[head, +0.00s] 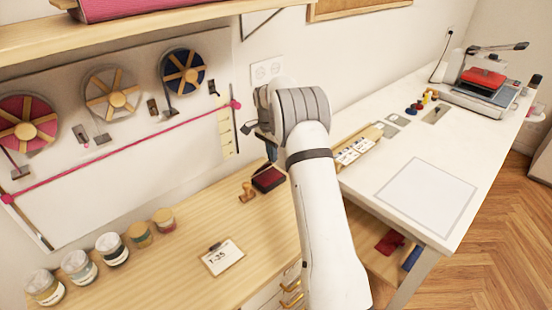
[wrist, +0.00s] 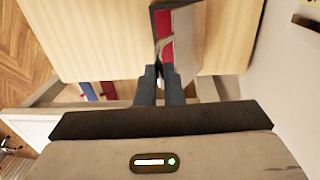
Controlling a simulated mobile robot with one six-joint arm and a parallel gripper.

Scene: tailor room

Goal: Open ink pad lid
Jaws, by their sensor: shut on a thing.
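The ink pad (head: 268,180) sits on the wooden desk beside the wooden stamp, its dark red inked face showing in the head view. My gripper (wrist: 160,72) is shut at the near edge of the pad, on what looks like the lid. In the head view the fingers are mostly hidden by my wrist, so the exact contact cannot be told.
A wooden stamp (head: 247,192) stands left of the pad. A card marked T-35 (head: 222,257) lies in front, with several jars (head: 112,247) to the left. A white table (head: 400,150) adjoins at right, and the wall with ribbon spools (head: 110,88) rises behind.

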